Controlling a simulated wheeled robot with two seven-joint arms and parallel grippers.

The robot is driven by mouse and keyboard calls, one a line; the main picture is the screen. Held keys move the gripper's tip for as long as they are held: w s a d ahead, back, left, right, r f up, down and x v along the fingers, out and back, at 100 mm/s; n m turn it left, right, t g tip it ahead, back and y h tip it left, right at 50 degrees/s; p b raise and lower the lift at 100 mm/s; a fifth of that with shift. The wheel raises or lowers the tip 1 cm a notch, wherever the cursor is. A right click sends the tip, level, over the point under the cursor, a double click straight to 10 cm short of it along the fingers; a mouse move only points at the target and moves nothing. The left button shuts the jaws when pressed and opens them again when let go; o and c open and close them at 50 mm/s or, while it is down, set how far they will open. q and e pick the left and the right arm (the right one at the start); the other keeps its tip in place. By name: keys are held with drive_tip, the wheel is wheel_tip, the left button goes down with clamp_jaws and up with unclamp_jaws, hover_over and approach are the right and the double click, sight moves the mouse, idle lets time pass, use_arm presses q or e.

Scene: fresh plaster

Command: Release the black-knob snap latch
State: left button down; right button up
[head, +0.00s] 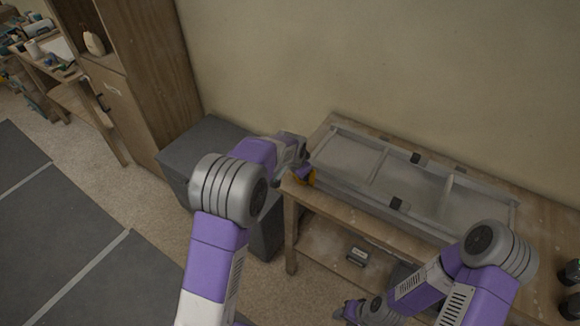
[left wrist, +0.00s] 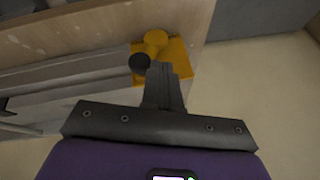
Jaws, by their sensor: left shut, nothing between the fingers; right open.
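The snap latch shows in the left wrist view as an orange-yellow plate (left wrist: 180,57) with a rounded yellow part and a black knob (left wrist: 140,63). In the head view its orange part (head: 311,180) sits at the left end of a long grey frame (head: 345,192) on a wooden table. My left gripper (left wrist: 161,68) is shut and empty, its fingertips right beside the black knob; I cannot tell if they touch it. In the head view my own left wrist partly hides the latch. My right gripper (head: 346,311) is open and empty, low in front of the table.
The wooden table (head: 345,211) stands against a plaster wall, with a small dark box (head: 357,256) on its lower shelf. A grey cabinet (head: 183,158) and a tall wooden cupboard (head: 160,70) stand left. Two black clips sit on the frame's long sides. Open floor lies at left.

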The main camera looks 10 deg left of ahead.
use_arm(q)
drive_tip(key=shift+s+d, duration=0.15)
drive_tip(key=shift+d, duration=0.2)
idle(0.4)
drive_tip(key=s+a+r+p, duration=0.1)
drive_tip(key=s+a+r, duration=0.2)
drive_tip(key=r, duration=0.8)
drive_tip(key=shift+s+p, duration=0.2)
drive_tip(key=shift+p, duration=0.1)
drive_tip(key=s+d+f+n+g+h+b, duration=0.1)
drive_tip(key=s+f, duration=0.3)
drive_tip(key=f, duration=0.4)
drive_tip(key=s+f+n+g+b, duration=0.1)
drive_tip(key=s+f+n, duration=0.15)
drive_tip(key=f, duration=0.65)
drive_tip(key=s+d+f+g+h+b, duration=0.1)
drive_tip(key=s+f, duration=0.3)
drive_tip(key=f, duration=0.4)
drive_tip(key=s+d+f+n+h+b, duration=0.1)
drive_tip(key=s+d+f+n, duration=0.1)
drive_tip(key=s+f, duration=0.4)
drive_tip(key=s+d+f+n+g+h, duration=0.1)
drive_tip(key=s+f+n, duration=0.3)
drive_tip(key=s, duration=0.9)
drive_tip(key=x, duration=0.2)
drive_tip(key=shift+s+d+f+b, duration=0.2)
drive_tip(key=shift+s+f+b, duration=0.1)
drive_tip(key=shift+b, duration=0.1)
